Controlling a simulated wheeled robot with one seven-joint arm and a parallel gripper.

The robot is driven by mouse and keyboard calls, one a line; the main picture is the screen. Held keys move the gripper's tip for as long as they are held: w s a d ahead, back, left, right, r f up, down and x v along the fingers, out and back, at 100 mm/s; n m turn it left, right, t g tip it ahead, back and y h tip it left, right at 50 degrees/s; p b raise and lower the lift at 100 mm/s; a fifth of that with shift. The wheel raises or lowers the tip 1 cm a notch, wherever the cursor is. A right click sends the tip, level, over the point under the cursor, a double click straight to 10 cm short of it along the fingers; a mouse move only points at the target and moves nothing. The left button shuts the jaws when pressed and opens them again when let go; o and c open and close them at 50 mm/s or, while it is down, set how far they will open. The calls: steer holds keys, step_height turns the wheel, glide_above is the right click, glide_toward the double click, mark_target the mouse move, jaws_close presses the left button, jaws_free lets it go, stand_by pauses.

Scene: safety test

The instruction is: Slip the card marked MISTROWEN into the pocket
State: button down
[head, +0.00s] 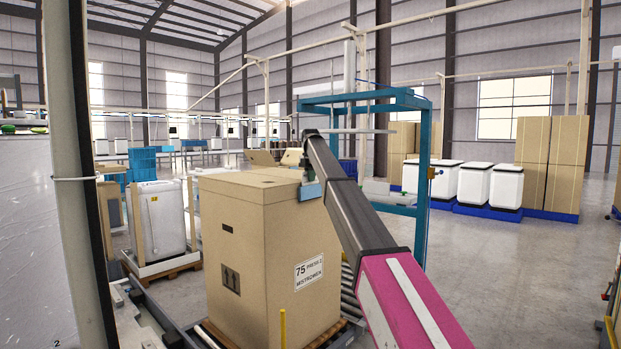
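A white label reading "75" and "MISTROWEN" (309,272) shows on the right-hand face of a large cardboard box (245,265), low on that face. I cannot tell whether it is a loose card or fixed to the box. My gripper (306,177) is at the far end of my arm, by the box's top right edge, above the label. A small blue-grey flat piece (310,191) shows just below it, against the box. I cannot tell whether it is a card, a pocket or part of the gripper. The gripper's fingers are too small to make out. No pocket can be made out clearly.
The box stands on a roller conveyor (347,285). A blue frame (424,150) rises behind my arm. A white appliance (158,220) stands on a pallet at left. A pale post (75,170) is close at left. Open floor (510,270) lies at right.

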steer(key=shift+s+f, duration=0.7)
steer(key=shift+f, duration=0.2)
steer(key=c, duration=1.2)
jaws_free()
steer(key=shift+a+r, duration=0.1)
steer(key=shift+a, duration=0.15)
steer(key=shift+w, duration=0.1)
steer(key=shift+c, duration=0.8)
steer(key=shift+r, duration=0.1)
steer(key=shift+w+a+r, duration=0.1)
steer(key=shift+w+r, duration=0.05)
steer(key=shift+r, duration=0.4)
steer(key=shift+c, duration=0.2)
steer(key=shift+o, duration=1.3)
steer(key=shift+w+a+r, duration=0.1)
steer(key=shift+a+r, duration=0.05)
steer(key=shift+r, duration=0.4)
steer(key=shift+w+d+r, duration=0.15)
steer(key=shift+d+r, duration=0.05)
steer(key=shift+r, duration=1.1)
steer(key=shift+w+d+r, duration=0.1)
steer(key=shift+d+r, duration=0.05)
steer(key=shift+r, duration=1.1)
